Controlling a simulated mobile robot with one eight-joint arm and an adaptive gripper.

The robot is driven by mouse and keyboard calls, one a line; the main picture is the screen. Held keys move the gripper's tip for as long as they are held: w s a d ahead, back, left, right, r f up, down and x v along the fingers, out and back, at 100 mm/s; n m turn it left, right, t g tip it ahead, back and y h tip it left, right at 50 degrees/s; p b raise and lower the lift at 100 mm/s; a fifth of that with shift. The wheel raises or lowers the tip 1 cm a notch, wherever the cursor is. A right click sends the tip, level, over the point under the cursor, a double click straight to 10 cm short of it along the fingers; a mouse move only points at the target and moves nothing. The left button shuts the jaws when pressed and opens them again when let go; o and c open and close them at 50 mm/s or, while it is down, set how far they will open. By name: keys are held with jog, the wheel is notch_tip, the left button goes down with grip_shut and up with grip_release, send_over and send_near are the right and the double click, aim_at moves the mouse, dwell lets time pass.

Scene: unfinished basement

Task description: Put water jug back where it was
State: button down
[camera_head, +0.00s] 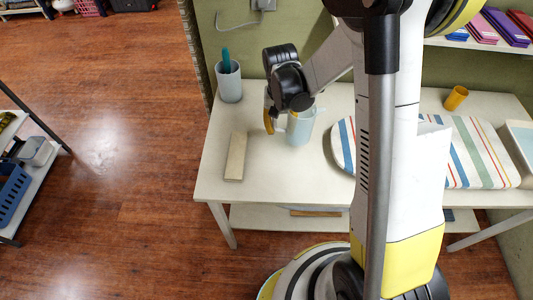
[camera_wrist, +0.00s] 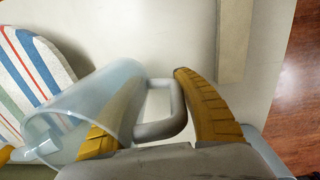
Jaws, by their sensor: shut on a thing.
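The water jug (camera_head: 300,129) is pale blue and translucent, with a grey handle. In the head view it is upright over the middle left of the white table (camera_head: 213,178); I cannot tell whether its base touches the top. My gripper (camera_head: 281,120) is at the jug's left side and shut on it. In the wrist view the jug (camera_wrist: 105,90) is at the left, its handle (camera_wrist: 178,112) between the yellow fingers of my gripper (camera_wrist: 150,125). One finger is partly hidden by the jug wall.
A beige block (camera_head: 236,157) lies left of the jug. A grey cup (camera_head: 229,84) with a teal item stands at the back left. A striped ironing-board-like pad (camera_head: 343,140) lies to the right, partly behind my arm. An orange cup (camera_head: 456,97) lies further right.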

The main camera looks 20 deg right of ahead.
jog(key=a+f, duration=0.1)
jog(key=a, duration=0.1)
jog(key=s+a+f+b, duration=0.1)
jog(key=a, duration=0.1)
jog(key=a+f, duration=0.2)
jog(key=shift+s+a, duration=0.25)
jog(key=shift+s, duration=0.05)
jog(key=shift+f+b, duration=0.95)
jog(key=shift+f, duration=1)
jog(key=shift+f, duration=0.1)
jog(key=shift+f, duration=0.15)
jog(key=c, duration=0.9)
grip_release()
jog(key=shift+r, duration=0.2)
